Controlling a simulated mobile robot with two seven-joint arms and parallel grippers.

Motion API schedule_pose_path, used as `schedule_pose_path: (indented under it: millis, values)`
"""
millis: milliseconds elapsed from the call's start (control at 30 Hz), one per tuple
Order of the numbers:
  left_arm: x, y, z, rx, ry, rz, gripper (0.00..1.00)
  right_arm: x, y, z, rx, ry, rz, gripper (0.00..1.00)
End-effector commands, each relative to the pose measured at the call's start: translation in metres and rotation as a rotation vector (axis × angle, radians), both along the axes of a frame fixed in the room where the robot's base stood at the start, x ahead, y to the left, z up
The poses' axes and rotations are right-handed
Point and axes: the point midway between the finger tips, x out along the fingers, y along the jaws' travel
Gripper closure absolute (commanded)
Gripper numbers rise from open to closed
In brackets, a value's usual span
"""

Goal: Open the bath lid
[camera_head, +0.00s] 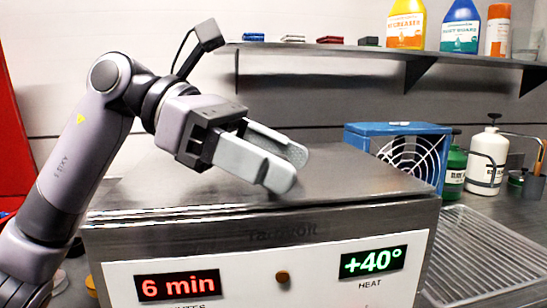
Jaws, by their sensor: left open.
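The bath is a metal box with a white front panel (300,288) that shows "6 min" in red and "+40°" in green. Its flat metal lid (350,185) lies closed on top. A small brown knob (283,277) sits on the front panel between the displays. My left gripper (285,168) is above the lid, its two grey fingers apart and pointing right and toward the front. Nothing shows between the fingers. I cannot tell whether they touch the lid. No lid handle is clearly visible. My right gripper is not in view.
A blue fan unit (398,150) stands behind the bath at the right. A white pump bottle (487,160) and a green container (454,170) are beside it. A wire drain rack (480,255) lies right of the bath. A shelf (330,50) with bottles runs above.

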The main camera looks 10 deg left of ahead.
Motion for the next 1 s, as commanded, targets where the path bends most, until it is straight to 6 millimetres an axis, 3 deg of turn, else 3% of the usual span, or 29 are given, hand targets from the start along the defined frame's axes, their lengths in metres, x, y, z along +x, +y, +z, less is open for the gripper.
schedule_pose_path:
  millis: [200,400,667,1000]
  values:
    - [0.000,0.000,0.000,0.000,0.000,0.000,0.40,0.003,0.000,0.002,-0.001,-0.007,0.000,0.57]
    - [0.000,0.000,0.000,0.000,0.000,0.000,1.00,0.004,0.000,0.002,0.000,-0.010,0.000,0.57]
    - [0.001,0.000,0.007,-0.007,0.021,0.001,1.00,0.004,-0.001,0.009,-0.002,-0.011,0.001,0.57]
    - [0.013,0.004,0.048,-0.067,0.207,0.004,1.00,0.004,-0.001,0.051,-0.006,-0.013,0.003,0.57]
